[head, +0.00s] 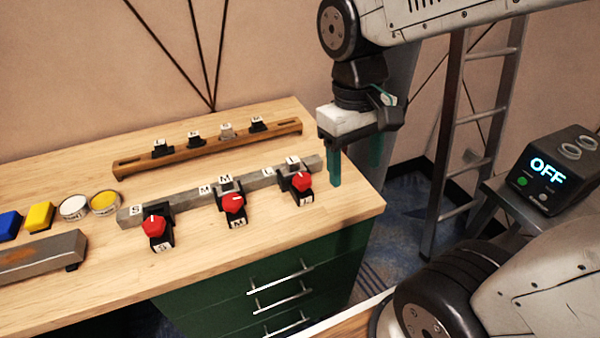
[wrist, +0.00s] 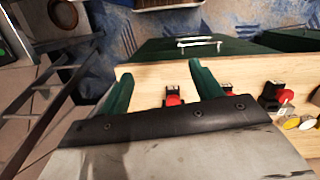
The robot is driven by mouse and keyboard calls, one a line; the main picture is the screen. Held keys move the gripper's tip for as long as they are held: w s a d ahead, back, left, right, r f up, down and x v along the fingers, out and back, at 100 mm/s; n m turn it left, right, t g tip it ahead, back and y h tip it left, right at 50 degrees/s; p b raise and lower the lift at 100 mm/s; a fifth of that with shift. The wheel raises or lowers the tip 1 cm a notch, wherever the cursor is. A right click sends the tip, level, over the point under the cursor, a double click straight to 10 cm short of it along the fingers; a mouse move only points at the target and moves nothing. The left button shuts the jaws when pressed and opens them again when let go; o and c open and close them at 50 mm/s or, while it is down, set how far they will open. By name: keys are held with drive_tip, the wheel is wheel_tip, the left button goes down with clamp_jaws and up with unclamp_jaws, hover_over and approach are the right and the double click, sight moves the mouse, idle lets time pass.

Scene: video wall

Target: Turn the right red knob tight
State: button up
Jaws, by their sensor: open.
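The right red knob (head: 301,182) sits on a black clamp at the right end of a grey bar (head: 261,184) on the wooden bench. My gripper (head: 356,174) is open and empty, with green fingers pointing down. It is to the right of the right knob, by the bench's right edge, apart from it. In the wrist view a red knob (wrist: 173,99), seemingly the right one, shows between the fingers (wrist: 160,72), partly hidden by the gripper body. The middle red knob (head: 234,203) and left red knob (head: 153,226) sit on similar clamps along the bar.
A wooden rail (head: 210,149) with small black blocks lies behind the bar. Yellow and blue blocks and two round tins (head: 74,207) are at the left. A ladder (head: 455,130) and a device reading OFF (head: 548,168) stand right of the bench. Green drawers (head: 265,280) are below.

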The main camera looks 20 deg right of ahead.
sight(302, 177)
drive_tip(key=w+a+f+n+g+h, duration=0.15)
drive_tip(key=w+f+n, duration=0.3)
drive_tip(key=w, duration=0.55)
drive_tip(key=w+a+f+n+h, duration=0.1)
drive_tip(key=w+a+f+n, duration=0.15)
drive_tip(key=w+f, duration=0.55)
drive_tip(key=shift+n, duration=0.3)
drive_tip(key=f, duration=0.1)
drive_tip(key=d+f, duration=0.1)
drive_tip(key=f, duration=0.1)
drive_tip(key=d+f, duration=0.1)
drive_tip(key=f, duration=0.1)
drive_tip(key=shift+w+f, duration=0.1)
drive_tip(key=c, duration=1)
